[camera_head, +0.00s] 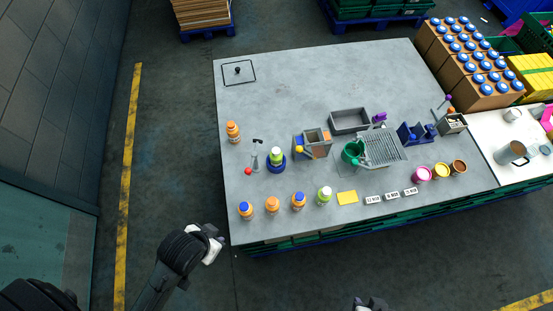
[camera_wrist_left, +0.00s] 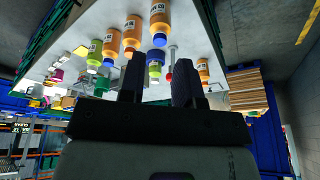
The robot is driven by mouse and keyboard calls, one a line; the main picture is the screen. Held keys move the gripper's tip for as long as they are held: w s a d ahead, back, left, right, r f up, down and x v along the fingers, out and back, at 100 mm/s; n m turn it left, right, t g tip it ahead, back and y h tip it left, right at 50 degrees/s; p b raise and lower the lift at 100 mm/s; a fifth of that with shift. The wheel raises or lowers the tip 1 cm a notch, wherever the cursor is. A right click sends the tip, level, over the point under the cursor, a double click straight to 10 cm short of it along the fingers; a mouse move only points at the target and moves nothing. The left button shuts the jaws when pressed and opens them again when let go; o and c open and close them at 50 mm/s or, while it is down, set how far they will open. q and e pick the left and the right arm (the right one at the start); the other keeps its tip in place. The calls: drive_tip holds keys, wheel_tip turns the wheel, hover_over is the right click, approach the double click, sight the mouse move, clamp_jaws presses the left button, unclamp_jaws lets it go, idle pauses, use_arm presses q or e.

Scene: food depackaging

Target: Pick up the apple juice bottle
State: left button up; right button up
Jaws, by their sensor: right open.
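Several juice bottles stand in a row along the near table edge; their labels are too small to read, so I cannot tell for sure which is apple. They are an orange bottle with blue cap (camera_head: 245,210), an orange-capped one (camera_head: 272,204), another blue-capped orange one (camera_head: 298,201) and a green bottle (camera_head: 324,196). The inverted left wrist view shows the nearest orange bottle (camera_wrist_left: 159,17) and the green one (camera_wrist_left: 94,52). My left gripper (camera_head: 216,244) is off the table's near-left corner, its fingers apart and empty (camera_wrist_left: 158,84). My right gripper (camera_head: 370,303) is open at the bottom edge, partly cut off.
Another green bottle (camera_head: 276,155) stands on a blue round base, and an orange bottle (camera_head: 233,131) stands farther back. A yellow card (camera_head: 347,197), small label signs (camera_head: 391,195) and coloured cups (camera_head: 441,170) lie to the right. The table's (camera_head: 300,84) back left is mostly clear.

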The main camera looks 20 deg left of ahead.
use_arm(q)
drive_tip(key=o, duration=1.1)
drive_tip(key=shift+c, duration=0.2)
